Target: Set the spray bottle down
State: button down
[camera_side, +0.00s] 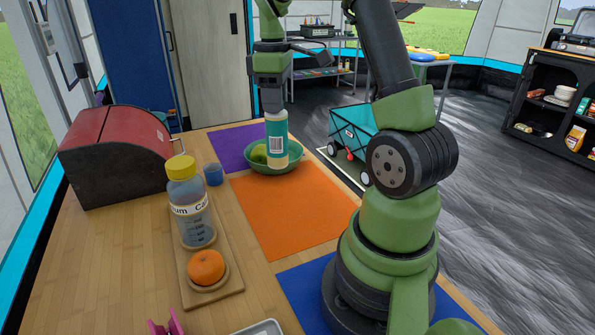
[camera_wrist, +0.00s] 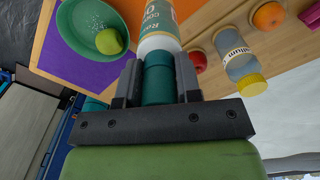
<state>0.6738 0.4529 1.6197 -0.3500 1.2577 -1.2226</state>
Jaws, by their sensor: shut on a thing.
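The spray bottle (camera_side: 277,140) is white and teal with a barcode label. My gripper (camera_side: 272,103) is shut on its teal upper part, and it hangs upright, top end up. In the wrist view the fingers (camera_wrist: 157,85) press both sides of the teal neck, and the white body (camera_wrist: 158,28) points away from me. In the side view the bottle's lower end overlaps the green bowl (camera_side: 292,165). The wrist view shows the bowl (camera_wrist: 82,40) beside the bottle. Whether the bottle's base touches anything is unclear.
A green apple (camera_wrist: 109,41) lies in the bowl on a purple mat (camera_side: 228,150). A yellow-capped bottle (camera_side: 187,200) and an orange (camera_side: 206,266) stand on a wooden board (camera_side: 222,250).

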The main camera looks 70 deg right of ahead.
jog(key=s+d+m, duration=0.1)
jog(key=s+d, duration=0.2)
jog(key=s, duration=0.7)
notch_tip(320, 180, down, 10)
jog(key=shift+s, duration=0.15)
jog(key=shift+f, duration=0.1)
jog(key=c, duration=0.8)
grip_release()
